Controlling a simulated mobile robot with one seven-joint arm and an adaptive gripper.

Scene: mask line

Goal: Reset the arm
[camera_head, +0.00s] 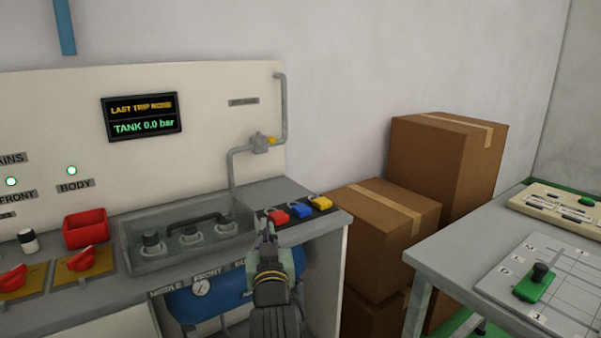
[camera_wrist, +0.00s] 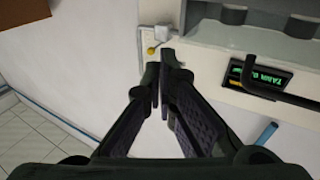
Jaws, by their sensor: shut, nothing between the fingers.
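My gripper (camera_head: 267,222) is shut and empty. In the head view it points up in front of the bench edge, just left of the red, blue and yellow padlocks. In the wrist view my gripper (camera_wrist: 162,58) shows with its fingertips together and nothing between them. My arm comes up from the bottom of the head view.
Left of my gripper, a grey bench (camera_head: 130,292) carries a tray with knobs (camera_head: 150,262), a red bin (camera_head: 87,229) and red switches. Cardboard boxes (camera_head: 378,228) stand to the right. A table (camera_head: 445,250) with a green-handled board is at far right. A blue tank (camera_head: 225,290) is below.

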